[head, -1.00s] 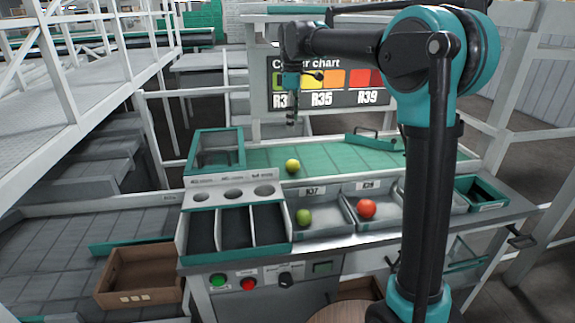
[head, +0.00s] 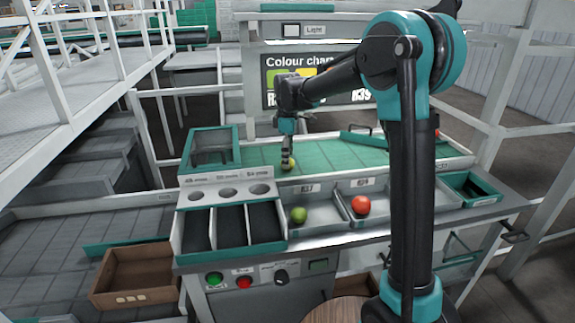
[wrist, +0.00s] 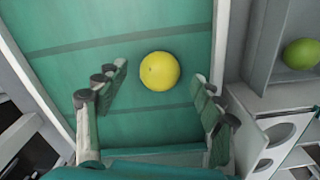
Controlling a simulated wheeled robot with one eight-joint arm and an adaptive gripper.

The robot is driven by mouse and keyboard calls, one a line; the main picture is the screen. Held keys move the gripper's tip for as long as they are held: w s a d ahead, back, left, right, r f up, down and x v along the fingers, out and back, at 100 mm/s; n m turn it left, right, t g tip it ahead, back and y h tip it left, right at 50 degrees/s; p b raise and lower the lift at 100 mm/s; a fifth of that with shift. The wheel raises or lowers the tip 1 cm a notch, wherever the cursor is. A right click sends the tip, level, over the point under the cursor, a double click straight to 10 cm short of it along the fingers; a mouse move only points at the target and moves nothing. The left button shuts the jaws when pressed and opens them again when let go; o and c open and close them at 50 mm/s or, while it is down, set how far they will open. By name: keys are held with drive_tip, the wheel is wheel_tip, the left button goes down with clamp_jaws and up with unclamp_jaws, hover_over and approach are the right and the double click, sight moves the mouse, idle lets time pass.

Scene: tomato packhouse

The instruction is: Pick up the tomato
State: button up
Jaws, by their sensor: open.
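A yellow tomato (wrist: 160,71) lies on the green sorting surface (wrist: 150,125). In the wrist view it sits just beyond the fingertips, roughly between the two fingers. My gripper (wrist: 160,85) is open and empty, with a finger on each side. In the head view my gripper (head: 287,164) hangs low over the green surface and hides most of the yellow tomato (head: 292,163). A green tomato (head: 299,214) and a red tomato (head: 361,205) lie in separate grey trays in front. The green one also shows in the wrist view (wrist: 301,54).
A grey box with round holes (head: 228,192) and dark compartments stands left of the trays. A teal-framed box (head: 211,149) is at the surface's left end. A colour chart board (head: 270,90) stands behind.

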drive_tip(key=shift+f, duration=0.9)
drive_tip(key=c, duration=0.9)
drive_tip(key=shift+r, duration=0.15)
wheel_tip(320, 180, up, 20)
